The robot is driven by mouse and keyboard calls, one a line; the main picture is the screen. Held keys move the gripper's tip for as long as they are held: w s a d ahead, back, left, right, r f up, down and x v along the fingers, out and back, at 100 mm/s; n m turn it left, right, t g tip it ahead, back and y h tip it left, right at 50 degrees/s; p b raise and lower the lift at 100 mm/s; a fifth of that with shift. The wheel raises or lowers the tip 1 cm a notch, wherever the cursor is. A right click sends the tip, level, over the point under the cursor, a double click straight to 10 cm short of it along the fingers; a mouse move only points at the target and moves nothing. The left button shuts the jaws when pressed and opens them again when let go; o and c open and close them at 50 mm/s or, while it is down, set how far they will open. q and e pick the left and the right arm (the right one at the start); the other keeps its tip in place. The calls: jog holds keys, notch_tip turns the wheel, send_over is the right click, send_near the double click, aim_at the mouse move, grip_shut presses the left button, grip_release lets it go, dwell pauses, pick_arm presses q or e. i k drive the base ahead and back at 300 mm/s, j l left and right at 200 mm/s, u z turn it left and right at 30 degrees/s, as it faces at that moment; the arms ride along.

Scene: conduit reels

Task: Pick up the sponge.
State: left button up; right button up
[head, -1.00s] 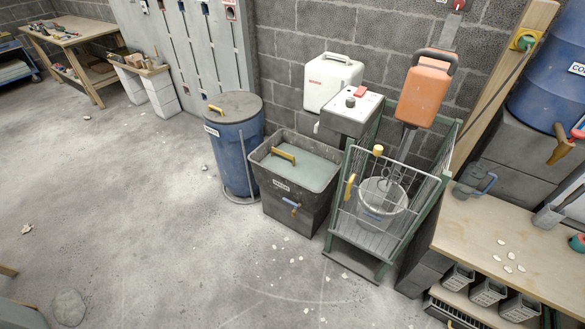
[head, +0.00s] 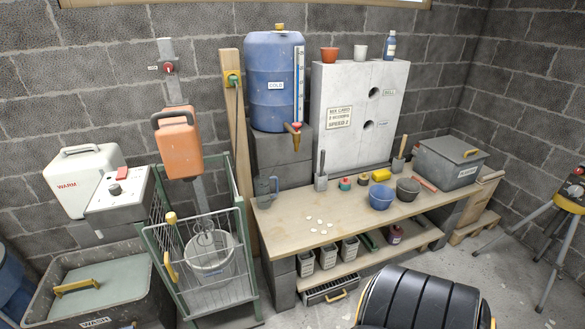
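Neither of my grippers shows in the head view.
A blue water barrel (head: 272,85) with a tap stands on blocks behind the bench. A green-framed wire cage (head: 185,290) with a bucket and a wash tub (head: 50,312) stand to the left. A grey lidded box (head: 440,168) is at the bench's right.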

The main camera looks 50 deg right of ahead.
aim_at(381, 174)
jog(key=z, duration=2.45)
jog(key=i+l+u, duration=0.1)
jog(key=u, duration=0.6)
jog(key=i+l+u, duration=0.25)
jog(key=l, duration=0.15)
jog(key=i+l+u, duration=0.2)
jog(key=l, duration=0.25)
jog(key=i+l+u, duration=0.1)
jog(key=l+u, duration=0.15)
jog(key=l, duration=0.2)
jog(key=i+l+u, duration=0.2)
jog(key=l, duration=0.25)
jog(key=l+u, duration=0.25)
jog(key=l, duration=0.25)
